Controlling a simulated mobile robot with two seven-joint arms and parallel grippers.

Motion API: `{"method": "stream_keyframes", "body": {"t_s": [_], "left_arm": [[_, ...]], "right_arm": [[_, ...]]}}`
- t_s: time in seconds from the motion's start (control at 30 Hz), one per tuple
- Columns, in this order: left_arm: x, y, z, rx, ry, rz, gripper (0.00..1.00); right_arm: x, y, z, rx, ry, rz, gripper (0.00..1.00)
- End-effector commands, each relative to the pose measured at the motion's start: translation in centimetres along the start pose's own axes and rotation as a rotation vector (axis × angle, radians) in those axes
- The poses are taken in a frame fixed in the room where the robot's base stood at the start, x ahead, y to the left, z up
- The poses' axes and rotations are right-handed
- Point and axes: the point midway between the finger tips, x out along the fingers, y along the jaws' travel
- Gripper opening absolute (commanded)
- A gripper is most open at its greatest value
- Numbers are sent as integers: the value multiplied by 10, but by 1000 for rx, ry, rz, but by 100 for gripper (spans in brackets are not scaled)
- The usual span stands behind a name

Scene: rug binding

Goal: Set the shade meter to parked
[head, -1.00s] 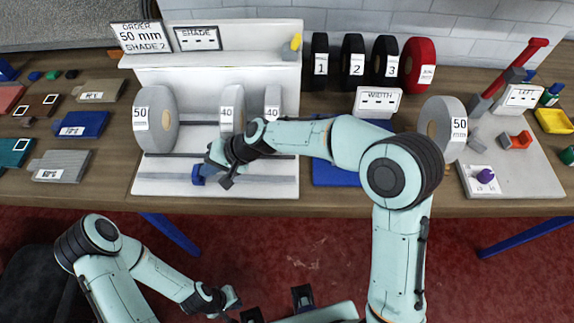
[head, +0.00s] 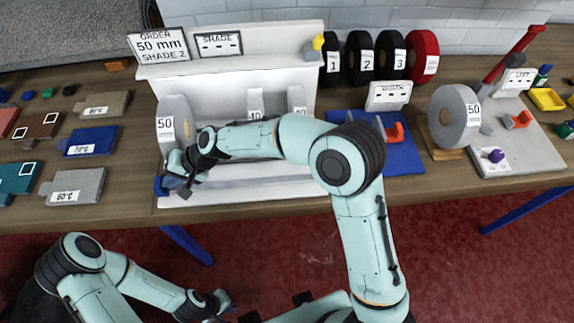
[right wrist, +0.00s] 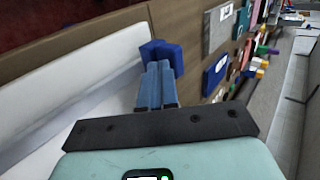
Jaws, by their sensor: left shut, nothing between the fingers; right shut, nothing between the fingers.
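The shade sign (head: 219,44) stands on the white shelf of the stand (head: 270,62); its display shows dashes. A small grey piece with a yellow tip (head: 318,42) sits at the shelf's right end; I cannot tell if it is the shade meter. My right gripper (head: 177,184) is shut at the stand's front left, right beside a blue block (head: 160,186) at the end of the rail. The right wrist view shows the shut fingers (right wrist: 158,86) against or very near the blue block (right wrist: 161,53); contact is unclear. My left gripper (head: 222,303) is shut and low, in front of the table.
Grey rolls (head: 172,125) stand in the white stand, partly behind my right arm. Black rolls (head: 357,57) and a red roll (head: 424,55) stand at the back. A width sign (head: 388,95) stands behind a blue mat (head: 405,158). Temperature-marked blocks (head: 90,141) lie left.

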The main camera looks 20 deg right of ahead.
Motion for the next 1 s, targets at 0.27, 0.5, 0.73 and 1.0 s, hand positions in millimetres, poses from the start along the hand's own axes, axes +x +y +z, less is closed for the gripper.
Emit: {"method": "stream_keyframes", "body": {"t_s": [0.27,0.5,0.73,1.0], "left_arm": [[0,0,0,1,0,0,0],[0,0,0,1,0,0,0],[0,0,0,0,0,0,0],[6,-3,3,-1,-5,-2,0]], "right_arm": [[2,-2,0,0,1,-1,0],[2,-4,1,-1,1,-4,0],[2,-4,1,-2,0,-6,0],[-6,4,-3,-2,0,-5,0]]}}
